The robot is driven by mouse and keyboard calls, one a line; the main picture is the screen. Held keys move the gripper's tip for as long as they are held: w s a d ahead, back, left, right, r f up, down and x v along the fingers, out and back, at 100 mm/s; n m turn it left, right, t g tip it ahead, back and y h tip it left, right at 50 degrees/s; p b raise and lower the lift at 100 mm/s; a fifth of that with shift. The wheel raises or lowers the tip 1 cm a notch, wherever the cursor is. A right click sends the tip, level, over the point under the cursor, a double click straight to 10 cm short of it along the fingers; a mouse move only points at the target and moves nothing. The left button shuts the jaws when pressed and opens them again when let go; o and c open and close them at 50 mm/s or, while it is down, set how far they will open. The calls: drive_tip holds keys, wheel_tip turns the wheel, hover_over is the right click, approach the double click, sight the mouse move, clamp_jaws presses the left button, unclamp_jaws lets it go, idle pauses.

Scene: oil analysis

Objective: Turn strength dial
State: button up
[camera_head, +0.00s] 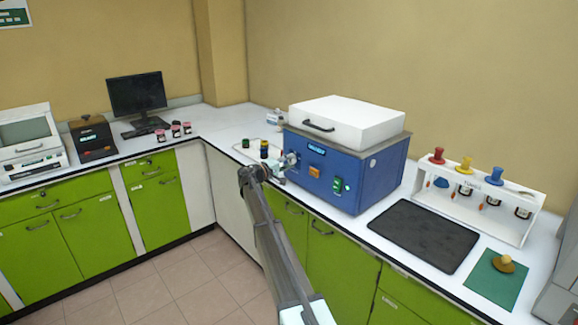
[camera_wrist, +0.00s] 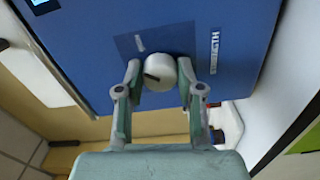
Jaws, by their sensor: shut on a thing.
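The strength dial (camera_wrist: 159,72) is a round light-grey knob with a dark pointer mark. The blue machine (camera_head: 320,175) with a white lid stands on the counter in the head view. My gripper (camera_wrist: 157,80) has one finger on each side of the dial and is shut on it. In the head view my gripper (camera_head: 284,162) is at the left part of the machine's front, and the dial is too small to tell there.
Two small dark jars (camera_head: 264,149) stand left of the machine. A black mat (camera_head: 424,236) and a white rack (camera_head: 478,203) with coloured-top items are to the right. A green mat (camera_head: 497,284) lies at the front right. A monitor (camera_head: 137,92) stands at the back left.

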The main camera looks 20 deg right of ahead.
drive_tip(key=n, duration=0.3)
drive_tip(key=shift+n, duration=2.2)
drive_tip(key=o, duration=1.2)
drive_tip(key=shift+c, duration=0.2)
drive_tip(key=v, duration=1.2)
